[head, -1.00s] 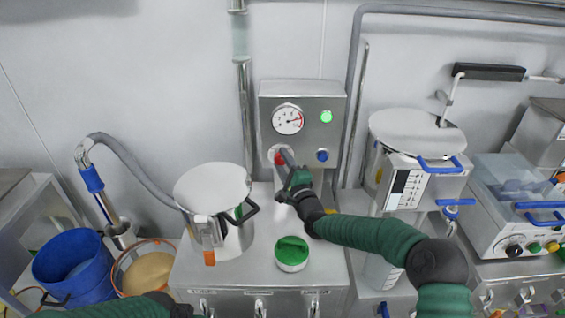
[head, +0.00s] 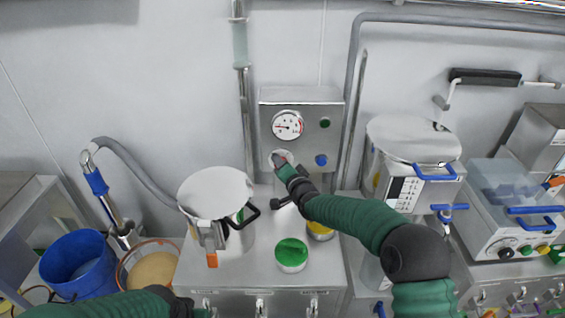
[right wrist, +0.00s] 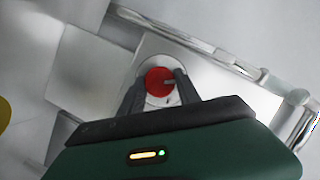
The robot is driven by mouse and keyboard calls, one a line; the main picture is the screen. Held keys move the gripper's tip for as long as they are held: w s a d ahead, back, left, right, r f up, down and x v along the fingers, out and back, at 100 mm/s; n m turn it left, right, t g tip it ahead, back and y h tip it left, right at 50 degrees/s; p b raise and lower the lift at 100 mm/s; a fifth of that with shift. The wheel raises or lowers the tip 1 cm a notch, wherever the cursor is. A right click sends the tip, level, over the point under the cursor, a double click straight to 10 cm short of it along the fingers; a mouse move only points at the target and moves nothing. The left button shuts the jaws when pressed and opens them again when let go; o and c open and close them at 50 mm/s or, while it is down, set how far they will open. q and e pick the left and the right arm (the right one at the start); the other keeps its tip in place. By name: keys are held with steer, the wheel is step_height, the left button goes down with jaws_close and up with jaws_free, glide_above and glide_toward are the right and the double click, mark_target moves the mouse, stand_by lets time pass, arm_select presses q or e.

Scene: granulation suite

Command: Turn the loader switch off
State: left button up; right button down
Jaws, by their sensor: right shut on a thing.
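The steel control box (head: 334,105) is on the back wall, with a round gauge (head: 287,125), a dark green lamp (head: 325,123) that is unlit and a blue button (head: 321,160). The red switch knob (right wrist: 160,83) sits on a pale round plate in the right wrist view, between my right fingers. My right gripper (head: 279,160) is shut on this knob at the box's lower left, hiding most of it in the head view. The gauge needle points left. My left gripper (head: 180,306) is only partly visible at the bottom edge; its jaws cannot be made out.
A lidded steel pot (head: 215,190) stands left of the box on the steel bench (head: 245,280). A green-topped tub (head: 291,254) and a yellow-topped tub (head: 320,230) stand below my right arm. A lidded machine (head: 413,140) is at the right, a blue bucket (head: 75,262) at the left.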

steer(key=shift+s+a+f+n+g+h+p, duration=0.1)
steer(key=shift+f+n+g+h+p, duration=0.1)
steer(key=shift+n+h+p, duration=0.25)
steer(key=shift+s+a+f+n+g+h+p, duration=0.1)
steer(key=shift+n+g+h+p, duration=0.15)
steer(key=shift+n+p, duration=0.4)
steer(key=shift+d+f, duration=0.1)
steer(key=c, duration=0.9)
jaws_free()
steer(key=shift+w, duration=0.15)
steer(key=shift+o, duration=0.2)
steer(key=shift+r, duration=0.2)
steer(key=b+v, duration=0.1)
steer(key=v, duration=1.5)
steer(key=shift+s, duration=0.4)
